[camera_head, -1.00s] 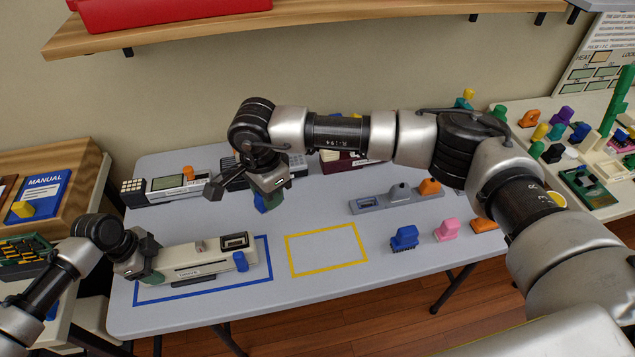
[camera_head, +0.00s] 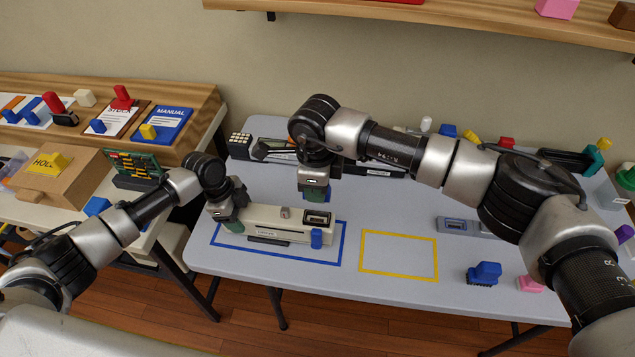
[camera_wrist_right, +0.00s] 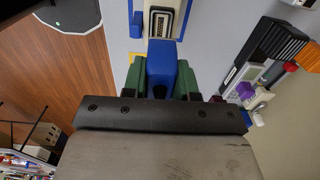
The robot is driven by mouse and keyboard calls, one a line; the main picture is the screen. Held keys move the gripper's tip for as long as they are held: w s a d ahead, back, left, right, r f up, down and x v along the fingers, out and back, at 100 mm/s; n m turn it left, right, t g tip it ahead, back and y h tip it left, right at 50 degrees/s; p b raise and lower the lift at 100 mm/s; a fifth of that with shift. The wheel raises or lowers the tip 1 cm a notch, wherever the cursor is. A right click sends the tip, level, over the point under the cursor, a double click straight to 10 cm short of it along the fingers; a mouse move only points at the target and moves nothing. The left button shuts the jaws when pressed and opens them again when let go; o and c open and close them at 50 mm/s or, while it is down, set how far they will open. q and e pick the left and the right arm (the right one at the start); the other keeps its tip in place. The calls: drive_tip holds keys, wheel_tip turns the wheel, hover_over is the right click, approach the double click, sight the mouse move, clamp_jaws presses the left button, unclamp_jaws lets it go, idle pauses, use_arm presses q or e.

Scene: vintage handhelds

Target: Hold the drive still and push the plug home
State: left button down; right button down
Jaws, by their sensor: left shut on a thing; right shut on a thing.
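The drive is a long beige unit (camera_head: 285,226) lying inside the blue outline on the table. Its dark framed socket (camera_head: 317,217) is near the right end, with a blue knob (camera_head: 317,238) in front. My left gripper (camera_head: 228,220) is shut on the drive's left end. My right gripper (camera_head: 317,196) is just behind the socket end, shut on the blue plug (camera_wrist_right: 161,65). In the right wrist view the plug sits between green fingers, facing the socket (camera_wrist_right: 161,22). I cannot tell whether plug and socket touch. In the head view the plug is mostly hidden by the gripper.
An empty yellow outline (camera_head: 398,254) lies right of the drive. A blue brush-like piece (camera_head: 484,273) and a pink piece (camera_head: 531,284) stand further right. Other handhelds lie along the back of the table. A side table with boxes and manuals is at left.

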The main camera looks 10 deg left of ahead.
use_arm(q)
drive_tip(key=shift+s+f, duration=0.25)
drive_tip(key=shift+f, duration=0.1)
use_arm(e)
drive_tip(key=shift+f, duration=2.6)
drive_tip(key=shift+f, duration=1.3)
drive_tip(key=c, duration=0.8)
unclamp_jaws()
drive_tip(key=shift+r, duration=0.1)
wheel_tip(320, 180, up, 12)
